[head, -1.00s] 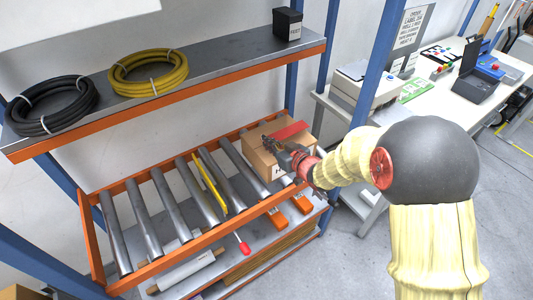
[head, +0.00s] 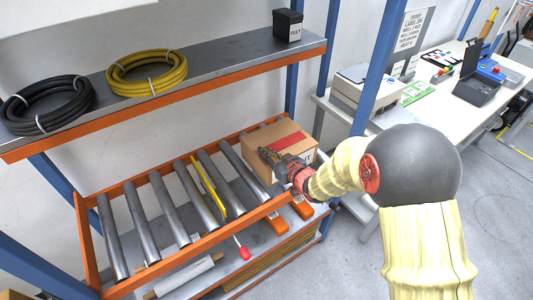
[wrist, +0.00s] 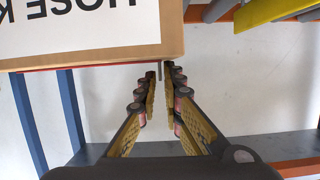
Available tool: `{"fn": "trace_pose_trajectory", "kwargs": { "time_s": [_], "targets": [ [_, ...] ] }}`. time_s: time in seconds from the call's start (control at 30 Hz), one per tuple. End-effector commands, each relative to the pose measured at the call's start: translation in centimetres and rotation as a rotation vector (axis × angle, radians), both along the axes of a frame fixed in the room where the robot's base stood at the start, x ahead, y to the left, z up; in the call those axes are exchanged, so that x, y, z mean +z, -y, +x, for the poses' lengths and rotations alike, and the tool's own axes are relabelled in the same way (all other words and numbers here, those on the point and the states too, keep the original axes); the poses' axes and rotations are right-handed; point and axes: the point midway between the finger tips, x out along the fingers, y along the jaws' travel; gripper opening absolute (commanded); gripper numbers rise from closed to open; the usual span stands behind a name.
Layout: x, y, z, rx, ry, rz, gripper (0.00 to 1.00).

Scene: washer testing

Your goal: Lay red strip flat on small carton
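The small carton (head: 262,133) is a brown box at the right end of the roller shelf. The red strip (head: 288,141) lies on its top and looks flat. In the wrist view the carton (wrist: 172,30) fills the upper left, with a white label on its side, and the strip shows as a thin red line (wrist: 90,66) along the edge. My gripper (head: 263,153) is at the carton's near left part, by the strip's left end. In the wrist view its fingers (wrist: 161,85) are close together with a narrow gap, and I see no strip between them.
Rollers (head: 170,205) fill the shelf left of the carton, with a yellow bar (head: 209,188) among them. An upper shelf above holds a black hose coil (head: 45,105), a yellow hose coil (head: 146,72) and a dark box (head: 288,25). A blue post (head: 378,60) stands at right.

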Motion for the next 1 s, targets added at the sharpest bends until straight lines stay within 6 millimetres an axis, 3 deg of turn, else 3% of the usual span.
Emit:
{"fn": "trace_pose_trajectory", "kwargs": {
  "time_s": [0.2, 0.6, 1.0],
  "targets": [
    [0.0, 0.0, 0.0, 0.000, -0.001, -0.001, 0.23],
    [0.6, 0.1, -0.2, 0.000, -0.001, -0.001, 0.23],
    [3.0, 4.3, -6.2, -0.003, 0.000, 0.000, 0.23]
  ]
}}
